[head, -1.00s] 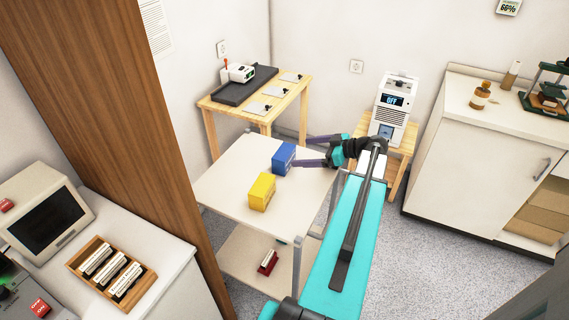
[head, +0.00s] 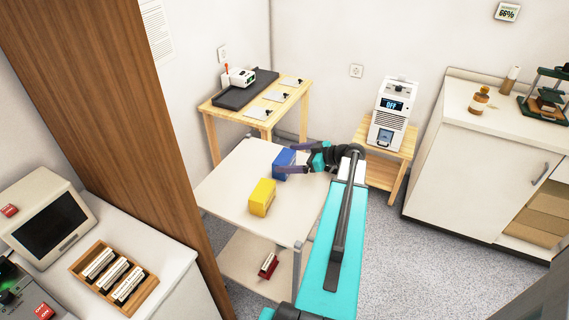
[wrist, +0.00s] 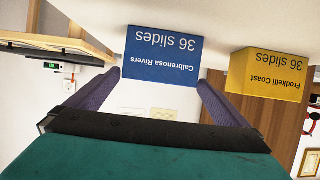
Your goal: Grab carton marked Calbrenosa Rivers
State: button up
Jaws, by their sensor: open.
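The blue carton (head: 281,164) stands on the white cart top (head: 222,184). In the wrist view the blue carton (wrist: 163,55) carries the words "Calbrenosa Rivers" and "36 slides", upside down. My gripper (head: 283,159) is open, with its purple fingers on either side of the blue carton. In the wrist view my gripper (wrist: 158,82) has a finger near each lower corner of the carton's face; I cannot tell whether they touch it. A yellow carton (head: 262,198) marked "Frodkelli Coast" (wrist: 268,72) stands beside it, outside the fingers.
A wooden table (head: 262,118) stands behind the cart. A white device reading "OFF" (head: 391,117) is on a small wooden stand to the right. The cart's lower shelf holds a small red item (head: 268,265). A wooden partition (head: 130,130) rises left of the cart.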

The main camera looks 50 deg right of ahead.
aim_at(276, 159)
jog(key=shift+x, duration=0.85)
jog(key=shift+p+x, duration=1.4)
jog(key=shift+x, duration=1.2)
jog(key=shift+d+f, duration=0.1)
jog(key=shift+f, duration=0.05)
jog(key=c, duration=1.1)
jog(key=shift+r+b, duration=1.5)
jog(key=shift+r, duration=3.55)
